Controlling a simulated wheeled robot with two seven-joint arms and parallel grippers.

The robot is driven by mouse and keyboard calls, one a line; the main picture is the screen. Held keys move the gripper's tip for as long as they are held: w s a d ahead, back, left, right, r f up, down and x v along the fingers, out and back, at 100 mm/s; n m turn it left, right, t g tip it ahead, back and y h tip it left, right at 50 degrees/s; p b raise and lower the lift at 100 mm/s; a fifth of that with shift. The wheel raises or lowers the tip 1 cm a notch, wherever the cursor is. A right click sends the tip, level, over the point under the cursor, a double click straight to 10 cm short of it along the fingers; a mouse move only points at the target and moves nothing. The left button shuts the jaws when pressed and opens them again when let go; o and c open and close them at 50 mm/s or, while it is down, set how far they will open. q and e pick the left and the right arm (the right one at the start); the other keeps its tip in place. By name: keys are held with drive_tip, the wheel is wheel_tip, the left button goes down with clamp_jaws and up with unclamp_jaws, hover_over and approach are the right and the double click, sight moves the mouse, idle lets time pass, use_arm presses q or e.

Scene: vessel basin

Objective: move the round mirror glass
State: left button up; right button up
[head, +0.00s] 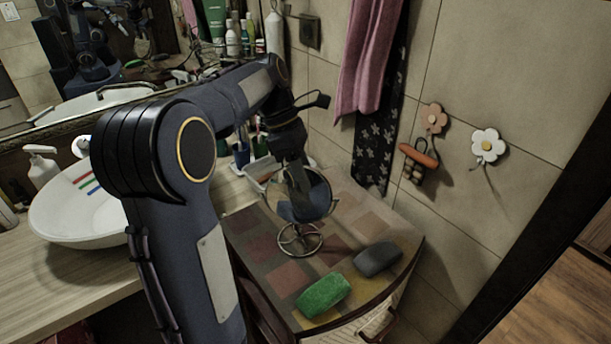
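The round mirror glass (318,203) stands upright on a round wire stand (300,240) on the patterned cabinet top, in the middle of the head view. My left arm reaches over from the left, and my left gripper (296,178) points down at the upper part of the glass. It overlaps the rim in the picture. The fingertips are dark and hard to make out, so I cannot tell whether they touch or hold the glass. My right gripper is not in view.
A green sponge (323,295) and a dark grey soap-like block (378,259) lie in front of the stand. A white basin (80,210) is at left. Cups and brushes stand behind the glass. A pink towel (368,55) hangs on the tiled wall.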

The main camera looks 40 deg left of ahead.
use_arm(q)
drive_tip(key=shift+s+d+f, duration=0.1)
drive_tip(key=shift+d+f, duration=0.1)
drive_tip(key=shift+f, duration=0.05)
clamp_jaws()
